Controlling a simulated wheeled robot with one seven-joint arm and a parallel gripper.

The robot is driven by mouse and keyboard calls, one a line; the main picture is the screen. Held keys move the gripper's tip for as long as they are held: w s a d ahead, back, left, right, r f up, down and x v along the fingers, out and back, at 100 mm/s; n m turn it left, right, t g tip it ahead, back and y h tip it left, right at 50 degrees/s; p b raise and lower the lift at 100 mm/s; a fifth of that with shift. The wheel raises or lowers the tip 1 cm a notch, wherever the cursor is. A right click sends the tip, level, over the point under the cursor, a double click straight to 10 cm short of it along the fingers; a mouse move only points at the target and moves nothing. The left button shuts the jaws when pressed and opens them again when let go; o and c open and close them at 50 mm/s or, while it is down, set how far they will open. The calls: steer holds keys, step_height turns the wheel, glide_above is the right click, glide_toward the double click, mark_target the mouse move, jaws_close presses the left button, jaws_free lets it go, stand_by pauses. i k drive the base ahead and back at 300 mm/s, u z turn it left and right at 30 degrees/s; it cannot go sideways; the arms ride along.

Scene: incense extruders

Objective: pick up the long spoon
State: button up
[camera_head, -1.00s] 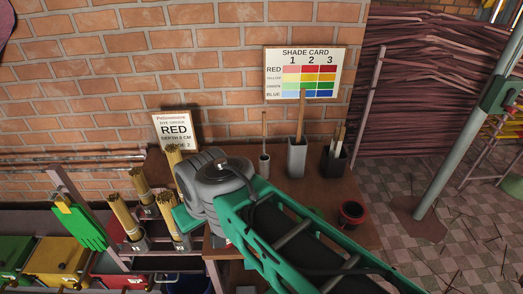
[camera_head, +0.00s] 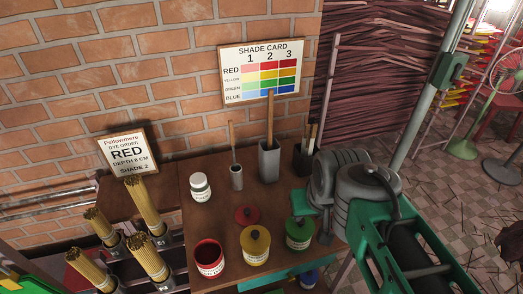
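Two long-handled tools stand upright on the table, and their lower ends are hidden. One is a tall wooden handle (camera_head: 270,118) in a tall grey holder (camera_head: 269,162). The other is a thinner brown handle (camera_head: 231,137) in a small grey cup (camera_head: 236,178). I cannot tell which is the long spoon, as no bowl shows. My green and grey arm comes in from the lower right, with its large grey joint right of the holders. I cannot make out my gripper's fingers.
A dark holder (camera_head: 303,158) with several short handles stands beside the grey one. A white jar (camera_head: 200,187), a red pot (camera_head: 209,258), a yellow pot (camera_head: 255,246) and a green pot (camera_head: 300,233) stand on the brown table (camera_head: 222,211). Bundled sticks (camera_head: 146,206) stand at left.

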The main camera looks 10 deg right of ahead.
mark_target(230, 123)
steer(key=z, duration=0.05)
steer(key=k, duration=0.35)
steer(key=u, duration=0.4)
steer(key=i, duration=0.45)
steer(key=k, duration=0.5)
steer(key=u, duration=3.95)
steer(key=k, duration=1.15)
steer(key=z, duration=1.85)
